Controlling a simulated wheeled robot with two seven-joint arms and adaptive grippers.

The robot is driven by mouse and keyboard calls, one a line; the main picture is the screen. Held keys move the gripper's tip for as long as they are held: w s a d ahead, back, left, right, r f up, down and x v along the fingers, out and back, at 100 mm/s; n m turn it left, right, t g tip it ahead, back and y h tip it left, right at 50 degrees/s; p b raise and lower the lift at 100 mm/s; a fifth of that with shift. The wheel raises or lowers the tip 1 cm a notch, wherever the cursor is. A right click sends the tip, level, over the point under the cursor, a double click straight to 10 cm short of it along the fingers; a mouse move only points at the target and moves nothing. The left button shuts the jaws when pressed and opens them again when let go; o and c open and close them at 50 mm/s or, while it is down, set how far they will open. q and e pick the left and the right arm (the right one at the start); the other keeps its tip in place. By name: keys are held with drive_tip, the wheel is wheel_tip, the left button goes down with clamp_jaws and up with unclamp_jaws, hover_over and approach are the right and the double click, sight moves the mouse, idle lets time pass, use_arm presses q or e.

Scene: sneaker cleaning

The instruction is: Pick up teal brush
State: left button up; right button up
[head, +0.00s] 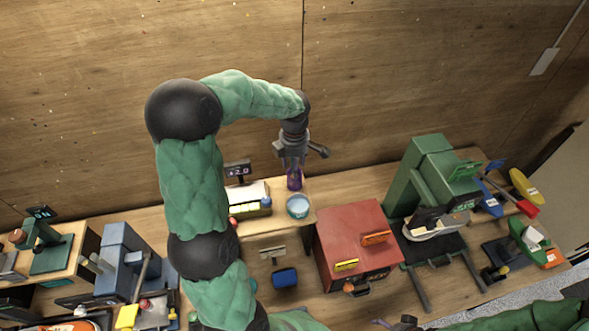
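I cannot make out a teal brush for certain in the head view. A small teal tub (298,207) with a pale blue inside stands on the light wooden stand at the centre. My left gripper (292,166) points down at the back of that stand, directly over a purple bottle-like thing (294,181). Its fingertips overlap the top of the purple thing, and I cannot tell whether they grip it. My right arm shows at the bottom right edge; a dark part (402,322) there may be its gripper, largely cut off.
A red box (352,232) with yellow and orange brush-like items stands right of the stand. A green machine (422,180) with a shoe is farther right. A blue item (285,277) lies in front of the stand. Blue and green equipment fills the left. A wooden wall closes the back.

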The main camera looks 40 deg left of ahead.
use_arm(q)
drive_tip(key=shift+s+d+f, duration=0.1)
drive_tip(key=shift+s, duration=0.05)
clamp_jaws()
wheel_tip(320, 180, up, 10)
drive_tip(key=shift+r+b, duration=0.1)
drive_tip(key=shift+b, duration=0.6)
